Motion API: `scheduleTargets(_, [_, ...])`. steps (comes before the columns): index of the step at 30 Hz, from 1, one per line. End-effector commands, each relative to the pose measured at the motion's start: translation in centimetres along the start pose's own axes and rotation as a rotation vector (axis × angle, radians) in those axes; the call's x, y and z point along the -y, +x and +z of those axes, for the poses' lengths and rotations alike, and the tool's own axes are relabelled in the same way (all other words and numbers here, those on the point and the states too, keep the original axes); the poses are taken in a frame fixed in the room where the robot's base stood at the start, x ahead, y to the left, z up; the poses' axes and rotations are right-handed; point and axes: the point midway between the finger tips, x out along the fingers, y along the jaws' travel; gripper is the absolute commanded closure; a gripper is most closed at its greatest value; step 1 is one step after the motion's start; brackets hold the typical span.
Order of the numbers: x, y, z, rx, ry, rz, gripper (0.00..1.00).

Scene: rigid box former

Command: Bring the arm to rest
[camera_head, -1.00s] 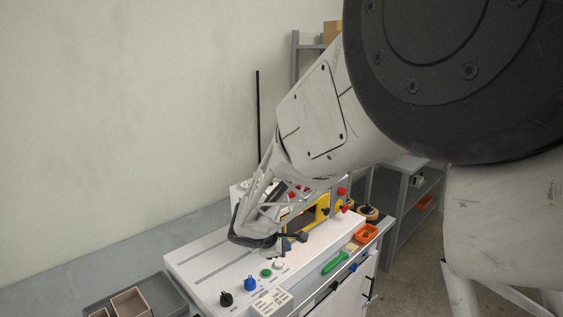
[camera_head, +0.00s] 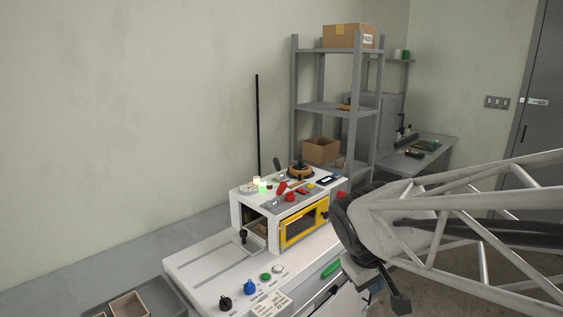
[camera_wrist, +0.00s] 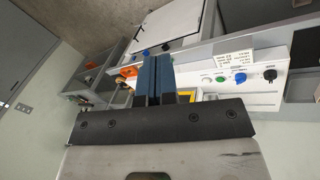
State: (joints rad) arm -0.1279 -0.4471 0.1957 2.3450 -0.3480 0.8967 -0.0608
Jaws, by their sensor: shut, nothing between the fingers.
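My arm (camera_head: 460,215) reaches in from the right edge in the head view, with its wrist right of the box former. My gripper (camera_wrist: 159,62) shows in the wrist view as two dark blue fingers side by side, shut with nothing between them. The box former (camera_head: 240,215) is a white machine on a white bench top. It has a yellow-framed window (camera_head: 303,226) at its front, red buttons on top and a lit green lamp (camera_head: 264,187). My gripper is apart from the machine, and its fingertips are not clear in the head view.
The bench front carries black, blue (camera_head: 250,287) and green knobs. A grey tray with a brown box (camera_head: 129,305) stands at the lower left. Grey shelves (camera_head: 336,107) with cartons stand behind. A grey door (camera_head: 535,120) is at the far right. Open floor lies right of the bench.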

Motion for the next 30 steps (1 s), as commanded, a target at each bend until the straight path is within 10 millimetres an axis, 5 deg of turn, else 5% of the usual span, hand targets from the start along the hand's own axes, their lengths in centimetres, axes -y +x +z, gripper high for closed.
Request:
scheduleTargets(6, [0.9,-1.8,5.9,-0.028,0.211,-0.103,1.00])
scheduleTargets(13, [2.3,-2.7,9.9,-0.053,0.373,-0.192,1.00])
scheduleTargets(30, [3.0,-3.1,11.3,-0.063,0.433,-0.229,1.00])
